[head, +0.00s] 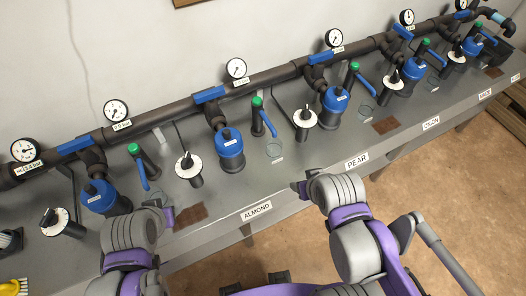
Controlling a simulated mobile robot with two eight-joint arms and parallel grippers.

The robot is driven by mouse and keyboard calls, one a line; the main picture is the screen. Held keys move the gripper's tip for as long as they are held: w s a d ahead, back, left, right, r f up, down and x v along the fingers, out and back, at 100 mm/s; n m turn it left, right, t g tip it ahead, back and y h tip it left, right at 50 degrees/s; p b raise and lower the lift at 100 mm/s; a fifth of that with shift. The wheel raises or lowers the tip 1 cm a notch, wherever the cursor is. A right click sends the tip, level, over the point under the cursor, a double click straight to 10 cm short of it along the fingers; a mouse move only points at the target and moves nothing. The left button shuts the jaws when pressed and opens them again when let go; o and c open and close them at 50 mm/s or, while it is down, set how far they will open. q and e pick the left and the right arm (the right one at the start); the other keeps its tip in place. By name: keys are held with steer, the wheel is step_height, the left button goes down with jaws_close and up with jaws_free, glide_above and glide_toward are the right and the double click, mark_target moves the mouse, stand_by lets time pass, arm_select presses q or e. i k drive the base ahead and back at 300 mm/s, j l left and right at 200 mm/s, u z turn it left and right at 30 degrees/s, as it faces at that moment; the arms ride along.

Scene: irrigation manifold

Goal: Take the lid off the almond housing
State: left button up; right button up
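The almond housing (231,160) stands on the grey bench behind the ALMOND label (256,211), below the dark pipe. Its blue lid (230,142) sits on top of the dark lower body. My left gripper (169,216) is at the bench's front edge, left of and nearer than the housing, mostly hidden by my arm. My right gripper (298,188) is near the front edge, right of the housing and apart from it. Both grippers are small and partly covered, so I cannot tell whether they are open or shut. Neither touches the housing.
A white-dial valve (187,166) stands left of the housing. A green-topped post with a blue lever (263,117) and a glass cup (274,149) are to its right. A brown mat (190,215) lies in front. Similar housings, such as the pear one (336,99), line the bench.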

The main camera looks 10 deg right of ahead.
mark_target(228, 142)
steer(key=i+l, duration=0.1)
steer(key=l, duration=0.3)
steer(key=i+l, duration=0.15)
steer(key=l, duration=0.3)
steer(key=i+l, duration=0.1)
steer(key=l, duration=0.3)
